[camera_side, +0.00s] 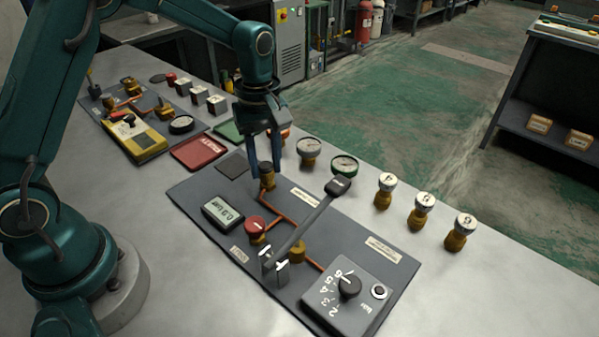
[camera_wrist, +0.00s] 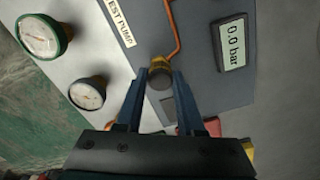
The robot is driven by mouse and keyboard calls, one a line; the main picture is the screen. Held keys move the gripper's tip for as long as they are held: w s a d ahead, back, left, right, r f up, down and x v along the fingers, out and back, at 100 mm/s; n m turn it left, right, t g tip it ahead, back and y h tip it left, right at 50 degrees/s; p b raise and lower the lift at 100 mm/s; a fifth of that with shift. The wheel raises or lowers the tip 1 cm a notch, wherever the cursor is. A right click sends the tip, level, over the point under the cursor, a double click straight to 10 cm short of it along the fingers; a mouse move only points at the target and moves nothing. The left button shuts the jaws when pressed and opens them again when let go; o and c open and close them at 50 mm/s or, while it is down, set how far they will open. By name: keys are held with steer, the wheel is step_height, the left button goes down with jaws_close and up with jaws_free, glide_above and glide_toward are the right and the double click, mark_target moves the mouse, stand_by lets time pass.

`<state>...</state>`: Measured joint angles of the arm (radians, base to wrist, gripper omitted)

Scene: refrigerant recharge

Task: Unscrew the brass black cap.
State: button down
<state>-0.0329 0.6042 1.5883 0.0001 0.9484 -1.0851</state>
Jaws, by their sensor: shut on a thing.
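The brass fitting with a dark cap (camera_side: 265,167) stands upright at the far end of the copper pipe on the grey panel (camera_side: 200,190). My gripper (camera_side: 264,160) points down at it, with one finger on either side. In the wrist view the dark round cap (camera_wrist: 160,78) sits between the fingertips of my gripper (camera_wrist: 160,80), and they close on it. Brass shows just beyond the cap, where the copper pipe (camera_wrist: 173,30) meets it. The fingers hide part of the cap's sides.
A red knob (camera_side: 255,224), a digital display (camera_side: 222,212) and a long black-ended lever (camera_side: 315,215) stand on the same panel. Gauges (camera_side: 344,165) stand close to the right. A red tray (camera_side: 198,151) lies to the left.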

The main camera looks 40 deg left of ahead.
steer(key=shift+r, duration=2.5)
